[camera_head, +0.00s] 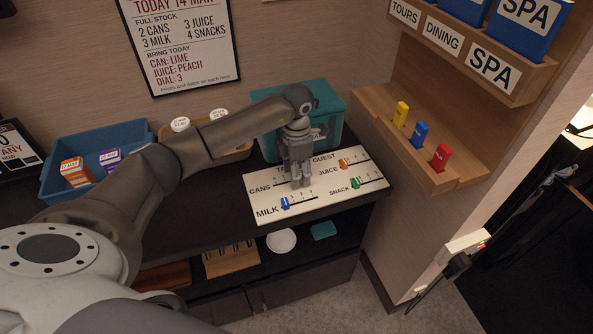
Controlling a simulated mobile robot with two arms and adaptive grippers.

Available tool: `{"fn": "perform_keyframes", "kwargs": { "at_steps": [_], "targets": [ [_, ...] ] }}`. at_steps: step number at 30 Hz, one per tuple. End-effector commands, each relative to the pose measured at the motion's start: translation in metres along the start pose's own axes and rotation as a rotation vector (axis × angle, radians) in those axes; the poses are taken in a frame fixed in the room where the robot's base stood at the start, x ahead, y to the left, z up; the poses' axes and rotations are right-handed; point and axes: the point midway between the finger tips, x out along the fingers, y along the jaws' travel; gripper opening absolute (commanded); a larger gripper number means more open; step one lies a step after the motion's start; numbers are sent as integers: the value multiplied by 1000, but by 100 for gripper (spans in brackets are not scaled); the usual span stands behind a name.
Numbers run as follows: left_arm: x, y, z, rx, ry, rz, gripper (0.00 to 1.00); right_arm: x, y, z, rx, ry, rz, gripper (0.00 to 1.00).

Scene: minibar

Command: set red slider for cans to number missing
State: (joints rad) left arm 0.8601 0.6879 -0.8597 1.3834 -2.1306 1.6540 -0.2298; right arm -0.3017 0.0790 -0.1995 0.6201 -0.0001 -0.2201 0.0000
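A white slider board (262,206) lies on the dark counter, with rows labelled CANS, MILK, JUICE and SNACK. My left gripper (300,184) points down over the CANS row, its fingertips at or just above the board. The fingers and wrist cover the right part of that row, and I see no red cans slider. Whether the fingers hold it is hidden. The blue milk slider (285,203), the orange juice slider (343,164) and the green snack slider (355,183) are visible. My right gripper is out of view.
A wall poster (183,38) reads full stock 2 cans, 3 juice, 3 milk, 4 snacks. A teal bin (328,105) stands close behind the gripper. A blue tray (100,140) with boxes and a tan tray (237,152) with white-lidded items are left. A wooden rack (440,185) stands right.

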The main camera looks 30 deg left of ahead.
Motion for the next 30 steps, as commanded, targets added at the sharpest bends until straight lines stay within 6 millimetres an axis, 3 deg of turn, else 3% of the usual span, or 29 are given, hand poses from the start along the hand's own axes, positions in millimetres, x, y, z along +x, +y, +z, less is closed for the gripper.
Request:
{"fn": "perform_keyframes", "kwargs": {
  "at_steps": [7, 21, 30],
  "targets": [
    [-10, 0, 0, 0, -2, 1, 45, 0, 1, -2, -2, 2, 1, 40],
    [-102, 1, 0, 1, -2, 2, 45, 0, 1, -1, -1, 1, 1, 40],
    [-120, 0, 0, -1, 0, 0, 45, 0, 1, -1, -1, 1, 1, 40]
  ]
}}
